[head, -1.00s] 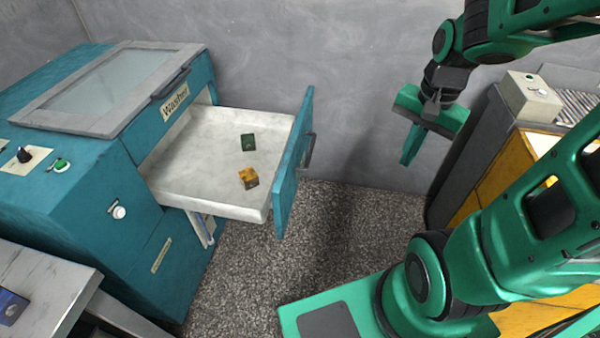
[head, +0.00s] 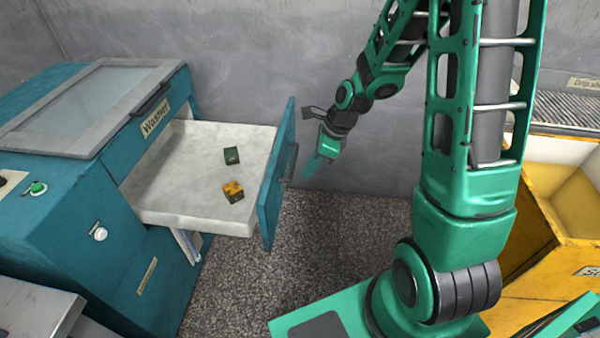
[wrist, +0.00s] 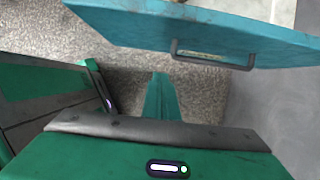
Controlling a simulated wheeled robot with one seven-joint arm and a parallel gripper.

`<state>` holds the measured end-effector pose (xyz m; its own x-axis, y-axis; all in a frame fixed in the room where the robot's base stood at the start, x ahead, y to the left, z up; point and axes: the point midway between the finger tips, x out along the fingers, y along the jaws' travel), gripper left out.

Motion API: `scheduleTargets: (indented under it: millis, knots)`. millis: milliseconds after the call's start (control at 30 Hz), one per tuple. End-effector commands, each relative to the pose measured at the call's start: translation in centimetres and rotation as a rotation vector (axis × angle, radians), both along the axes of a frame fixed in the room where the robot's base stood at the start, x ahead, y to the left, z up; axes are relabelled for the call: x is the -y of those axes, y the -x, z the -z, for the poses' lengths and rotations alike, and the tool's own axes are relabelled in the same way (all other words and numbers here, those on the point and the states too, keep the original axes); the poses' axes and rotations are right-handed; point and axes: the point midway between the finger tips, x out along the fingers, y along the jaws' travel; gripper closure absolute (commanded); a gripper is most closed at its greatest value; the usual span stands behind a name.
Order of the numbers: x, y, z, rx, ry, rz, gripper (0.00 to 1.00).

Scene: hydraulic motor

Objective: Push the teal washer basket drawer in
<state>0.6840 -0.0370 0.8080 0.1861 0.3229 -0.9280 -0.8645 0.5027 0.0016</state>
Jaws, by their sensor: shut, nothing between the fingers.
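The teal washer (head: 100,200) stands at the left in the head view. Its basket drawer (head: 200,222) is pulled out to the right, with a white tray and a teal front panel (head: 273,185). A dark handle (head: 291,160) is on the panel's outer face; the panel (wrist: 130,25) and handle (wrist: 215,54) also show in the wrist view. My gripper (head: 310,172) is shut and empty, just right of the panel near the handle. In the wrist view its fingers (wrist: 161,85) point toward the panel, with a gap apparent between them.
A dark green cube (head: 231,155) and an orange-yellow cube (head: 233,192) lie in the drawer tray. A grey wall is behind. A yellow bin (head: 540,230) stands at the right, and a grey table (head: 35,310) at the lower left. Speckled floor lies below the drawer.

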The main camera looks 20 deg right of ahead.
Motion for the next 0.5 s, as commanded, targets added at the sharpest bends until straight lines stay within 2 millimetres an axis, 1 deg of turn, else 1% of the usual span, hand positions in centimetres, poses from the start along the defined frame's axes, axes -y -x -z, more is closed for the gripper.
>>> scheduleTargets:
  millis: [33,500]
  knots:
    - [-0.3,0.0,0.8,-0.004,0.000,-0.001,1.00]
    - [-2.6,-1.4,7.7,-0.003,0.002,-0.003,1.00]
